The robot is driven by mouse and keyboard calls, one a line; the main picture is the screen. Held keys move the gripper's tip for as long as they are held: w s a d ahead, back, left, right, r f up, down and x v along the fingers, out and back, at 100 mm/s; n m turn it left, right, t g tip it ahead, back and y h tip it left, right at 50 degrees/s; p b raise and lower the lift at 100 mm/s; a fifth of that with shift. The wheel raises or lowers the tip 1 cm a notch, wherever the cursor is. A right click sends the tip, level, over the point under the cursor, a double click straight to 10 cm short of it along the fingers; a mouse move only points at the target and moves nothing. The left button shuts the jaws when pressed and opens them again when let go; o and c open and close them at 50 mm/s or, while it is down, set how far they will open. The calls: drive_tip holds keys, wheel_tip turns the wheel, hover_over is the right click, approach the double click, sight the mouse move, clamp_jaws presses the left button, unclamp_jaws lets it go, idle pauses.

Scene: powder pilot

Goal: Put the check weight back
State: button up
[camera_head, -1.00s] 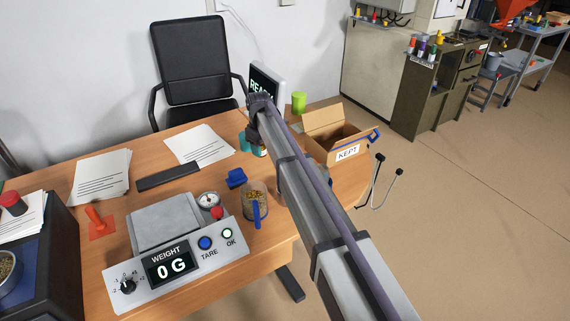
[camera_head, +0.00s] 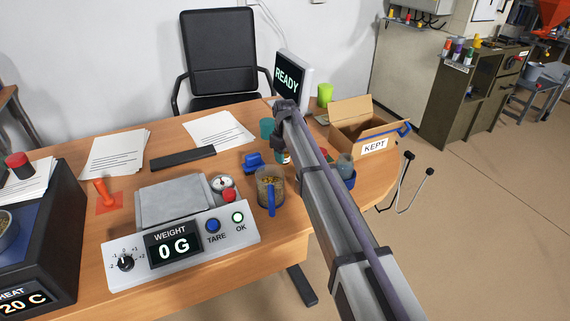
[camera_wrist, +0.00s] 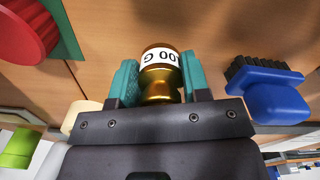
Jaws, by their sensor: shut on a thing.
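The check weight is a brass cylinder with a white label ending in "00 G". It shows in the wrist view (camera_wrist: 160,75) between the two teal fingers of my gripper (camera_wrist: 160,80), which is shut on it. In the head view my gripper (camera_head: 275,143) is over the back right of the desk, beyond the blue brush (camera_head: 252,163). The arm hides much of the gripper and weight there. I cannot tell whether the weight touches the desk. The scale (camera_head: 175,203) has a bare plate and reads 0 G.
A jug of pellets (camera_head: 270,190) stands right of the scale. A cardboard box marked KEPT (camera_head: 373,147) and a green cup (camera_head: 325,94) are at the right, near the READY screen (camera_head: 288,82). In the wrist view, a red round object (camera_wrist: 28,32) is left of the weight.

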drive_tip(key=shift+f, duration=0.25)
drive_tip(key=o, duration=1)
drive_tip(key=shift+r, duration=0.1)
wheel_tip(320, 180, up, 13)
drive_tip(key=p, duration=1.2)
drive_tip(key=shift+p, duration=0.4)
drive_tip(key=shift+f, duration=0.25)
